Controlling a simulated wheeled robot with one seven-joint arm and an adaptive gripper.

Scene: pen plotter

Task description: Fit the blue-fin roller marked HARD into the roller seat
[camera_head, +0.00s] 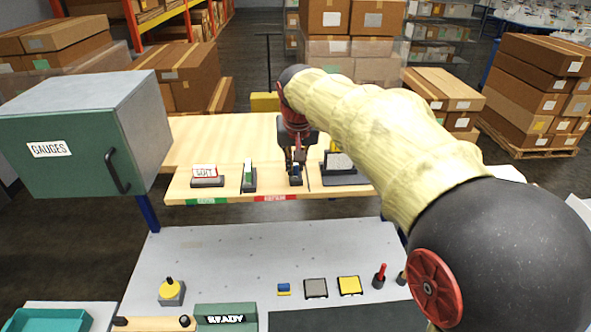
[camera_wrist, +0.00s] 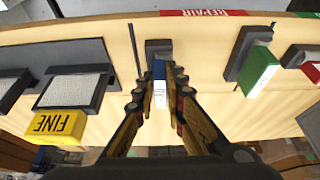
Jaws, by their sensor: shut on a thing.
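A blue piece with a white face (camera_wrist: 159,82) stands at a dark holder (camera_wrist: 158,48) on the wooden shelf. In the head view the blue piece (camera_head: 296,170) shows small under my gripper. No HARD marking is readable on it. My gripper (camera_wrist: 159,78) is shut on this blue piece, with one finger on each side; in the head view it (camera_head: 297,160) points down at the shelf. I cannot tell whether the piece is clear of its holder. Which part is the roller seat is not clear from these frames.
A green piece (camera_head: 249,174) and a red-and-white piece (camera_head: 205,170) stand left on the shelf. A yellow FINE block (camera_wrist: 60,124) stands by grey pads.

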